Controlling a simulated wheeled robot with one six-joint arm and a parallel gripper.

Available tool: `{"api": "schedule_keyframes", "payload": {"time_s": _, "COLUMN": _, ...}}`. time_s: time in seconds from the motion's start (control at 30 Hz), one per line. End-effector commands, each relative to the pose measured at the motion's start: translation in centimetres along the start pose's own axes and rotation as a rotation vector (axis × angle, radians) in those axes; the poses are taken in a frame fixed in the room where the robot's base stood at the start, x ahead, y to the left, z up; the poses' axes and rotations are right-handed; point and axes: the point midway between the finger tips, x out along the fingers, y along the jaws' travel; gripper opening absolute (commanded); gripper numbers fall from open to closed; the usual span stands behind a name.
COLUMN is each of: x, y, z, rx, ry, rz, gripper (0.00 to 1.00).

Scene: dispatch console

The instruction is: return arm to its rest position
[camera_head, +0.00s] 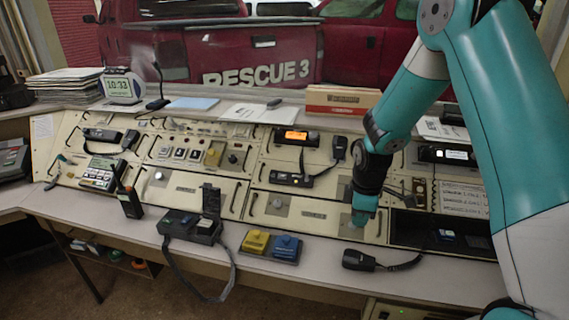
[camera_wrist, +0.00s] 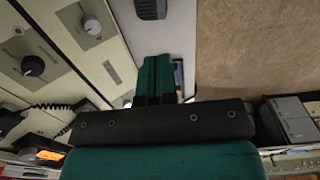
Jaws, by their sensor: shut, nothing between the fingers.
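My gripper (camera_head: 361,217) hangs in front of the console's lower right panels in the head view, with its teal arm reaching in from the right. Its fingertips point down, just above or in front of the desk edge; I cannot tell whether they touch the panel. In the wrist view my gripper (camera_wrist: 154,75) shows green fingers closed together with nothing held. A black handheld microphone (camera_head: 358,260) lies on the desk just below the fingertips.
The sloped console (camera_head: 200,190) holds knobs and radios. An orange-brown box (camera_head: 342,100) sits on the upper shelf. Bare desk (camera_head: 440,283) lies at right front.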

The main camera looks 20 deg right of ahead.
Motion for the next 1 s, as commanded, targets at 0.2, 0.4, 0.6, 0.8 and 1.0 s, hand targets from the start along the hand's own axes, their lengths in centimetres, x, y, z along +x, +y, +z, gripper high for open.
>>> {"api": "schedule_keyframes", "payload": {"time_s": 0.2, "x": -2.4, "y": -1.5, "z": -1.7, "rx": 0.03, "ry": 0.035, "rz": 0.0, "gripper": 0.0}}
{"api": "schedule_keyframes", "payload": {"time_s": 0.4, "x": -10.8, "y": -9.7, "z": -6.8, "rx": 0.157, "ry": 0.16, "rz": -0.049, "gripper": 0.0}}
{"api": "schedule_keyframes", "payload": {"time_s": 0.6, "x": -17.7, "y": -21.1, "z": -8.1, "rx": 0.276, "ry": 0.243, "rz": -0.162, "gripper": 0.0}}
{"api": "schedule_keyframes", "payload": {"time_s": 0.8, "x": -20.6, "y": -28.6, "z": -6.7, "rx": 0.342, "ry": 0.258, "rz": -0.245, "gripper": 0.0}}
{"api": "schedule_keyframes", "payload": {"time_s": 1.0, "x": -21.1, "y": -30.5, "z": -5.9, "rx": 0.364, "ry": 0.253, "rz": -0.27, "gripper": 0.0}}
